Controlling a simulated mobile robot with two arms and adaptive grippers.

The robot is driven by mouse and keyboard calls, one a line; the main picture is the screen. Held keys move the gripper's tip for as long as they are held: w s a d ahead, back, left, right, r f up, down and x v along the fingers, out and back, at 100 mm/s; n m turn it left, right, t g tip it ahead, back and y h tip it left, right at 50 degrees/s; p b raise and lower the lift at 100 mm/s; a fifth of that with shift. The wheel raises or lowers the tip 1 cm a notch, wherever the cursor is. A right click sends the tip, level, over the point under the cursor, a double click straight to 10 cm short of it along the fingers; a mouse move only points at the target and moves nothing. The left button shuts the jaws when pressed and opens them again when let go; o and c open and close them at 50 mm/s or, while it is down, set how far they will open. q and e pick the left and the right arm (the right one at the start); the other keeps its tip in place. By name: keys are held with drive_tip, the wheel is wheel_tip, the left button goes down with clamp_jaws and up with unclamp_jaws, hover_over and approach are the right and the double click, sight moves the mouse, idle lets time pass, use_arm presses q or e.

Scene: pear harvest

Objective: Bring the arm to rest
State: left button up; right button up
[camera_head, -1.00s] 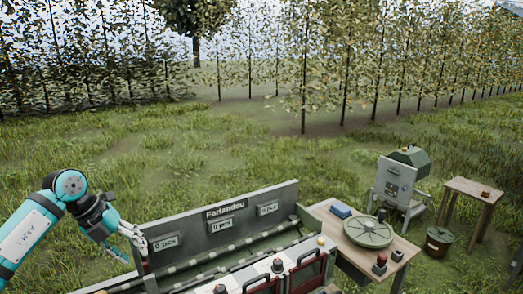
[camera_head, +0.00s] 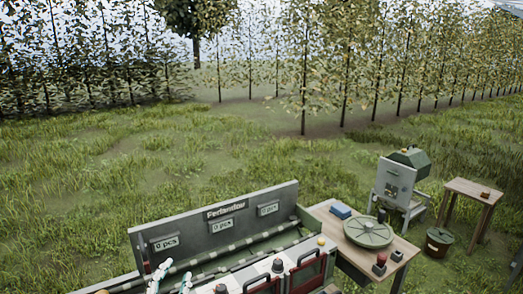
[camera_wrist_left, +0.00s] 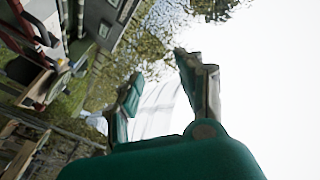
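My left gripper (camera_head: 172,275) shows only as two pale fingers with teal parts at the bottom edge of the head view. They stand apart, pointing up, in front of the left part of the grey-green machine (camera_head: 190,225). The rest of the left arm is out of that view. In the left wrist view the left gripper (camera_wrist_left: 160,70) is open, with nothing between its fingers and bright sky behind. My right gripper is in neither view.
The machine's panel carries "0 pcs" labels, with rollers in front. Grass lies behind.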

use_arm(q)
drive_tip(key=s+a+f+n+g+y, duration=0.25)
drive_tip(key=s+f+n+g, duration=0.4)
drive_tip(key=s+f, duration=0.65)
drive_tip(key=s+d+f+m+g+h, duration=0.1)
drive_tip(key=s+f+g, duration=0.3)
drive_tip(key=s, duration=0.4)
drive_tip(key=s+f+g+h, duration=0.1)
drive_tip(key=s+f+g, duration=0.25)
drive_tip(key=s, duration=0.45)
wheel_tip(320, 180, down, 31)
drive_tip(key=s+g+b, duration=0.2)
drive_tip(key=b, duration=0.2)
drive_tip(key=s+a+f+g+b, duration=0.1)
drive_tip(key=s+a+f+b, duration=0.1)
drive_tip(key=s+f, duration=1.4)
drive_tip(key=shift+a+f, duration=0.3)
drive_tip(key=shift+f, duration=0.45)
